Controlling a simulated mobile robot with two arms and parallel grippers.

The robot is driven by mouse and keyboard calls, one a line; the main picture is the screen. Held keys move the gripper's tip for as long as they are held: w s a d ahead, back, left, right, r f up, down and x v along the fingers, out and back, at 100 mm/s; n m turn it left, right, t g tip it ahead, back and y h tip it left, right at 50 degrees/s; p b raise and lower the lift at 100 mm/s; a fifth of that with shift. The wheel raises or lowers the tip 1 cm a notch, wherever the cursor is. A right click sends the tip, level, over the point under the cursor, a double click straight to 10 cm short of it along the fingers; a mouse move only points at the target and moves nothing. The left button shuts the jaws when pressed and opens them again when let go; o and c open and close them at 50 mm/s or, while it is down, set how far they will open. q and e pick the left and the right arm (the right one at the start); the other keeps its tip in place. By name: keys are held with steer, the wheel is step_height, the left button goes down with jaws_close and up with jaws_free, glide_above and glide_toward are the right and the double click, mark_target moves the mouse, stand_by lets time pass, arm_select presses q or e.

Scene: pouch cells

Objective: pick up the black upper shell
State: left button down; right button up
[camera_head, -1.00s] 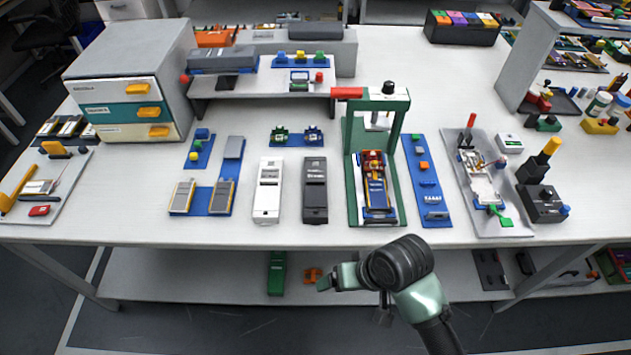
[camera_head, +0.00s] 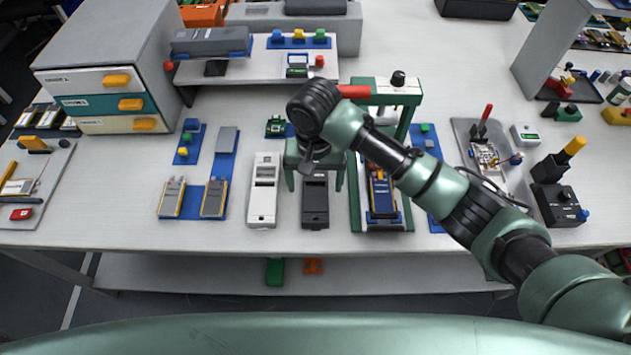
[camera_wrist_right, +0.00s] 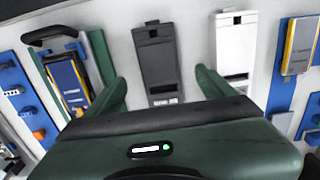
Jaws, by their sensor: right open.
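The black upper shell (camera_head: 315,203) lies flat on the white table, between the white shell and the green press frame. My right gripper (camera_head: 314,180) is above it, with its two fingers apart, one on each side of the shell in the picture. In the right wrist view the black shell (camera_wrist_right: 157,62) shows between the open fingers of the right gripper (camera_wrist_right: 162,88), and nothing is held. My arm hides the far part of the shell in the head view. My left gripper is not in view.
The white shell (camera_head: 264,195) lies close to the left of the black one. The green press (camera_head: 356,200) with a blue unit inside stands close on the right. A raised shelf (camera_head: 240,72) is behind. The table's front strip is clear.

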mark_target(315, 196)
steer(key=shift+s+f, duration=0.15)
steer(key=shift+f, duration=0.8)
steer(key=f, duration=0.2)
steer(key=f+p, duration=0.1)
steer(key=shift+w+f, duration=0.25)
steer(key=shift+f, duration=0.65)
steer(key=c, duration=1.5)
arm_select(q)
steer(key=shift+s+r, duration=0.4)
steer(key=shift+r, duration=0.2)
arm_select(e)
steer(key=shift+r, duration=0.1)
